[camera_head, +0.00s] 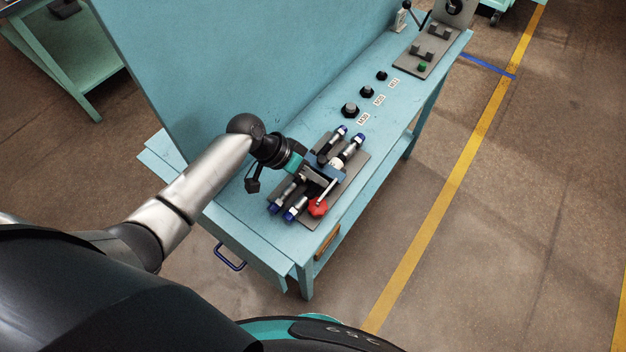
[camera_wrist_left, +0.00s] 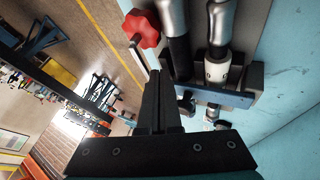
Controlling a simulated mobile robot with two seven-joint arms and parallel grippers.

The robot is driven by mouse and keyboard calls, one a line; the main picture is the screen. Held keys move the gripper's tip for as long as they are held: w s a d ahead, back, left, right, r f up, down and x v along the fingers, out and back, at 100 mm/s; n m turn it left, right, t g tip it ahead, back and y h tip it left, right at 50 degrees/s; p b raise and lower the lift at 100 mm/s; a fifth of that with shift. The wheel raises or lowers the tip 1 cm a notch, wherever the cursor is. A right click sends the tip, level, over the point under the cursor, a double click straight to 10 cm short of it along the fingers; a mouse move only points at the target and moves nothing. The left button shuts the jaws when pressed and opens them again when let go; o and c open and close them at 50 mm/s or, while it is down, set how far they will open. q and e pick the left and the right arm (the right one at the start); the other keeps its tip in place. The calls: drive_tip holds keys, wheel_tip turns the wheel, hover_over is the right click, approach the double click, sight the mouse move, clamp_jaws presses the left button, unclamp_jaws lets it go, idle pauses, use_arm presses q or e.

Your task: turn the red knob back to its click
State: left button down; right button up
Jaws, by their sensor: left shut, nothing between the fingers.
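The red knob (camera_head: 317,207) is a lobed knob at the front edge of the hose fixture on the bench. It also shows in the left wrist view (camera_wrist_left: 142,28), beyond my fingertips and slightly to their left. My left gripper (camera_head: 318,178) is over the middle of the fixture, behind the knob. In the left wrist view its two dark fingers (camera_wrist_left: 157,76) are together, with nothing between them. The fingertips look apart from the knob; the exact gap cannot be told. The metal hose fittings (camera_wrist_left: 220,30) lie right of the fingers. My right gripper is in neither view.
The fixture has a grey plate (camera_head: 353,178), a blue block (camera_wrist_left: 225,97) and blue-capped fittings (camera_head: 356,139). Black connectors (camera_head: 350,109) and a switch panel (camera_head: 423,54) stand farther along the teal bench (camera_head: 240,215). A tall teal panel (camera_head: 240,60) rises behind.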

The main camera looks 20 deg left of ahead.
use_arm(q)
drive_tip(key=shift+s+a, duration=0.1)
idle(0.5)
drive_tip(key=shift+s+a+p, duration=0.4)
drive_tip(key=shift+a, duration=0.15)
drive_tip(key=v, duration=0.7)
drive_tip(key=shift+r+p, duration=0.25)
drive_tip(key=shift+p, duration=0.1)
